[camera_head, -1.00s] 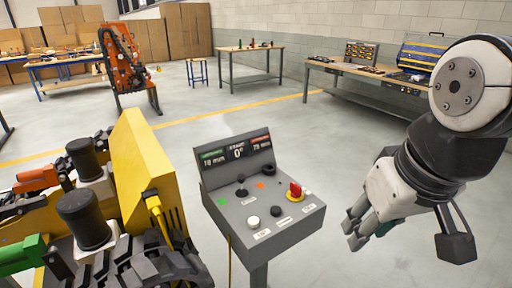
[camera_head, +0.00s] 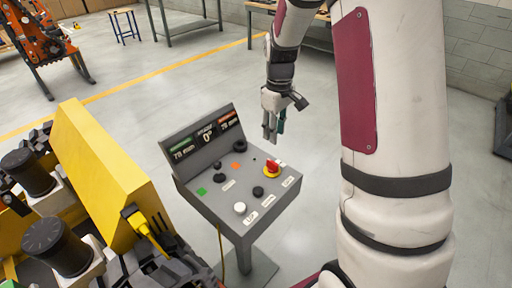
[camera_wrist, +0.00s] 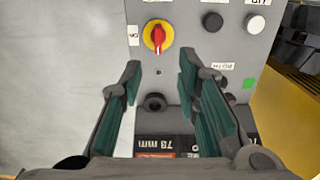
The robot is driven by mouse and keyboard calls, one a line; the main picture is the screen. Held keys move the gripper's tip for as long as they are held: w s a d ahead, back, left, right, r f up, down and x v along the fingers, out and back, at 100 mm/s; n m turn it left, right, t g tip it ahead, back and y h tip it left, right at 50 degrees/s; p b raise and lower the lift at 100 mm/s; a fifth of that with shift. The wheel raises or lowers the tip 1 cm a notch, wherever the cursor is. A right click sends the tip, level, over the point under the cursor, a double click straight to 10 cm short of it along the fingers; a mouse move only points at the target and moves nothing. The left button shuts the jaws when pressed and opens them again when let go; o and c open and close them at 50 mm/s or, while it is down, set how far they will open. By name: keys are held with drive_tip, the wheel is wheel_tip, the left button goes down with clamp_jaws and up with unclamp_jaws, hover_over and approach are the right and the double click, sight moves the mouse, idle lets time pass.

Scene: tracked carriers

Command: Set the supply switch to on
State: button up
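The supply switch (camera_head: 272,169) is a red rotary handle on a yellow round base, on the right part of the grey control panel (camera_head: 212,205). In the wrist view the switch (camera_wrist: 157,37) shows its red handle roughly upright, with a small white label (camera_wrist: 133,35) on its left, seemingly reading "ON". My gripper (camera_head: 272,132) hangs just beyond the switch in the head view, fingers down. In the wrist view my gripper (camera_wrist: 158,85) is open and empty. Its two green-padded fingers are well apart, and the switch lies past their tips, touching neither.
A black knob (camera_wrist: 212,21) and a white knob (camera_wrist: 255,24) are beside the switch. Yellow machinery (camera_head: 110,160) is on the left.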

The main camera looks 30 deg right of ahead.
sight(273, 162)
drive_tip(key=f, duration=0.4)
drive_tip(key=f+p, duration=0.1)
drive_tip(key=f, duration=0.4)
drive_tip(key=f+p, duration=0.1)
drive_tip(key=f, duration=0.4)
drive_tip(key=shift+w+f, duration=0.25)
drive_tip(key=shift+w, duration=0.1)
drive_tip(key=shift+c, duration=0.6)
clamp_jaws()
